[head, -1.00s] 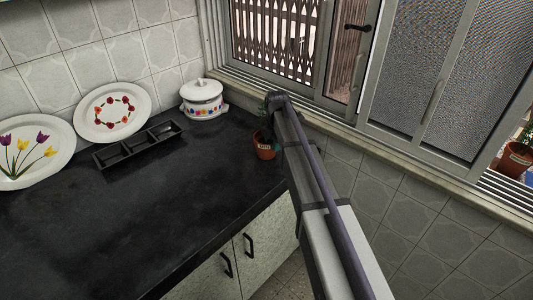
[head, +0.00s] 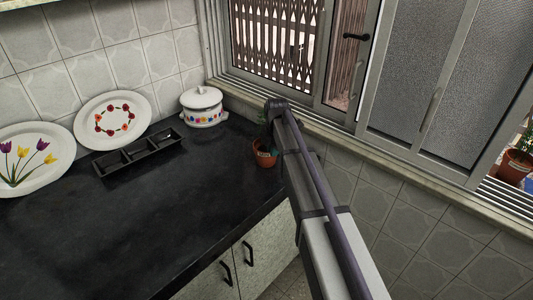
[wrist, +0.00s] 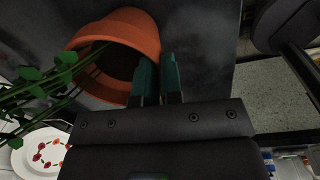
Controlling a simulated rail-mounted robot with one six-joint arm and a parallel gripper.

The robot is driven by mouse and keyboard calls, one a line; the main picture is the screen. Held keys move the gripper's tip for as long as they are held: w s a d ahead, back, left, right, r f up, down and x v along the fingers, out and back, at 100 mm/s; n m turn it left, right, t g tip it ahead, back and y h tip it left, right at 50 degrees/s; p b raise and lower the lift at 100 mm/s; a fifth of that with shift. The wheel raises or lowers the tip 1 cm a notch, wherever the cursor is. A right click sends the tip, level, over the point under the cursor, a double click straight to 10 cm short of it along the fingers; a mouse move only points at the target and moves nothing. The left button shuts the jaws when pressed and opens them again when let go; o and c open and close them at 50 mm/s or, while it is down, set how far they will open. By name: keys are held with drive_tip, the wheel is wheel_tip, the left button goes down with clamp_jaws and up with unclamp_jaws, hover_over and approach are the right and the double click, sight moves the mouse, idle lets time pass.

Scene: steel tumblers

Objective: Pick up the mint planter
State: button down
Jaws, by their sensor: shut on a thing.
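The mint planter is a terracotta pot (head: 264,158) with green leaves, at the counter's right edge in the head view, partly hidden by my arm. In the wrist view the pot (wrist: 117,42) lies tilted across the picture, its open mouth facing left and its leafy stems (wrist: 38,88) reaching out to the left. My gripper (wrist: 158,76) has two teal fingers close together at the pot's rim, shut on it. How the rim sits between the fingers is partly hidden. In the head view my gripper is hidden behind the arm.
A black sectioned tray (head: 138,153), two decorated plates (head: 113,119) (head: 30,160) and a white lidded pot (head: 203,106) stand along the back of the dark counter (head: 120,230). Its front middle is clear. The window sill (head: 330,128) runs close behind my arm. Another potted plant (head: 516,163) is beyond the window.

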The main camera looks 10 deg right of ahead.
drive_tip(key=shift+r, duration=0.1)
wheel_tip(320, 180, up, 10)
drive_tip(key=p, duration=1)
wheel_tip(320, 180, down, 10)
drive_tip(key=b, duration=0.9)
drive_tip(key=shift+b, duration=0.4)
drive_tip(key=shift+r, duration=0.15)
drive_tip(key=shift+a+r+m, duration=0.1)
drive_tip(key=shift+a+m, duration=0.05)
drive_tip(key=shift+m, duration=0.25)
drive_tip(key=shift+s+a+m, duration=0.1)
drive_tip(key=shift+a+m, duration=0.15)
drive_tip(key=shift+m, duration=0.45)
drive_tip(key=shift+f, duration=0.3)
